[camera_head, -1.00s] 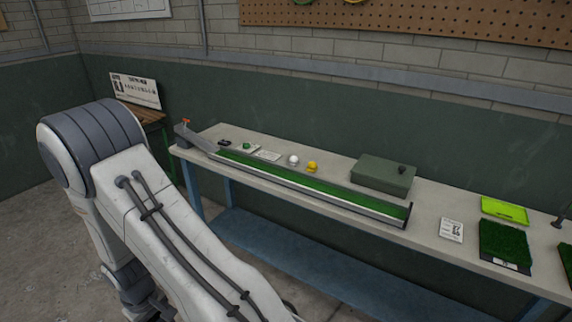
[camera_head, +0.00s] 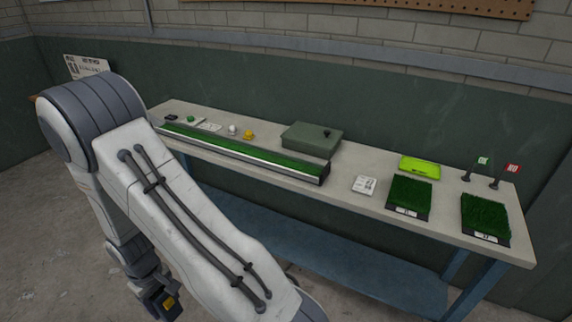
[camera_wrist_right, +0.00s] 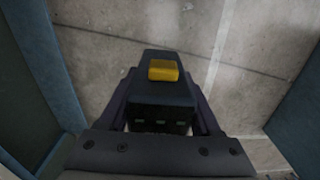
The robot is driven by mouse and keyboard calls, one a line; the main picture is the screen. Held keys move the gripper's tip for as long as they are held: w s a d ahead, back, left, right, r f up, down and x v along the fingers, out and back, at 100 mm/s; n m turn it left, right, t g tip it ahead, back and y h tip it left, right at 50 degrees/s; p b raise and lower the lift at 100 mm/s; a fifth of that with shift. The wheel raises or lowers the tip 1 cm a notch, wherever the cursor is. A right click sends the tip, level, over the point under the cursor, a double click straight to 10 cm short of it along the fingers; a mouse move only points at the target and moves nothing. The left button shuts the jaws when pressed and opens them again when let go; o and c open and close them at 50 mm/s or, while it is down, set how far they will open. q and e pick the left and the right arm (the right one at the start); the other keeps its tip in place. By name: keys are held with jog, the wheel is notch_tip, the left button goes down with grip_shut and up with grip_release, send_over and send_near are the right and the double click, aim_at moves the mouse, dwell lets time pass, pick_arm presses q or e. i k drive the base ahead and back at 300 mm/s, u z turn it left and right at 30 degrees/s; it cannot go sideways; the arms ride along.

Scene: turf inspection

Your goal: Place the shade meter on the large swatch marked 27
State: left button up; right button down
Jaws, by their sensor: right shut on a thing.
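The shade meter is a dark block with a yellow button; in the right wrist view the shade meter (camera_wrist_right: 160,93) sits between the fingers of my right gripper (camera_wrist_right: 160,112). My right gripper (camera_head: 158,296) is shut on it, low at the left of the head view, over the floor and away from the bench. Two large green turf swatches lie on the bench's right part: one swatch (camera_head: 411,191) nearer the middle and another swatch (camera_head: 486,213) near the right end. Each has a front label too small to read. My left gripper is not in view.
The bench (camera_head: 372,216) also bears a long green ramp track (camera_head: 240,150), a green case (camera_head: 311,139), a white card (camera_head: 364,185), a lime tray (camera_head: 420,166), two small flags (camera_head: 511,169), a white ball (camera_head: 233,130) and a yellow ball (camera_head: 249,134). Blue legs and a shelf stand below.

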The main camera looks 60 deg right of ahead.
aim_at(486, 211)
jog(key=z, duration=1.65)
